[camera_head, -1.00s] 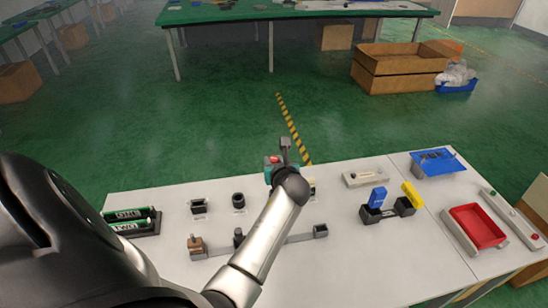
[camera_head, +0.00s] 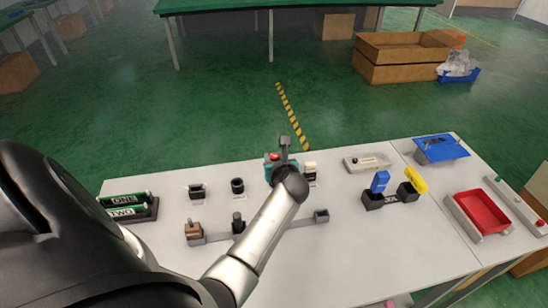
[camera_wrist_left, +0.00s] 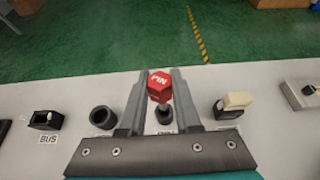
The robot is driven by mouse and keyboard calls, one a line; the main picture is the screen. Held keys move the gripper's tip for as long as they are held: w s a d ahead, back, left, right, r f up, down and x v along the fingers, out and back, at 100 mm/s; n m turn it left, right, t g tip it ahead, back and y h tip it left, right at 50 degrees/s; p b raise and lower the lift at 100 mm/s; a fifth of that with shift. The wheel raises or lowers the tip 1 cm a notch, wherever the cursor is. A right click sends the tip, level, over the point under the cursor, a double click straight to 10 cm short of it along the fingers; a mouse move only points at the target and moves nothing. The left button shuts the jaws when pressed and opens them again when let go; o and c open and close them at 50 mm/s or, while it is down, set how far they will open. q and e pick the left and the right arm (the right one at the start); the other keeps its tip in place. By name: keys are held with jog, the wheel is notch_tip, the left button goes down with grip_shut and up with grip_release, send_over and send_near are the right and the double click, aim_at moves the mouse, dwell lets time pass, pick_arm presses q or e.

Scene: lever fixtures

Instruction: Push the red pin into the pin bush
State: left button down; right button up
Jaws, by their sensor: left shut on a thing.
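My left gripper (camera_head: 285,142) reaches over the back of the white table in the head view. In the head view my gripper and arm cover that bush. My right gripper is not in view.
A black ring (camera_head: 237,186) and a dark open block (camera_head: 197,191) stand left of my gripper. A cream-topped fixture (camera_wrist_left: 235,103) is close on its right. Blue (camera_head: 380,182) and yellow (camera_head: 415,180) levers and a red tray (camera_head: 482,213) stand farther right.

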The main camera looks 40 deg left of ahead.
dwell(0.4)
pick_arm(q)
jog(key=shift+p, duration=0.4)
jog(key=shift+p, duration=0.75)
dwell(0.8)
jog(key=shift+f+b, duration=1.4)
jog(key=shift+f, duration=0.75)
jog(key=c, duration=0.5)
grip_release()
jog(key=shift+c, duration=0.2)
jog(key=shift+d, duration=0.1)
jog(key=p+v, duration=0.4)
jog(key=v, duration=1.1)
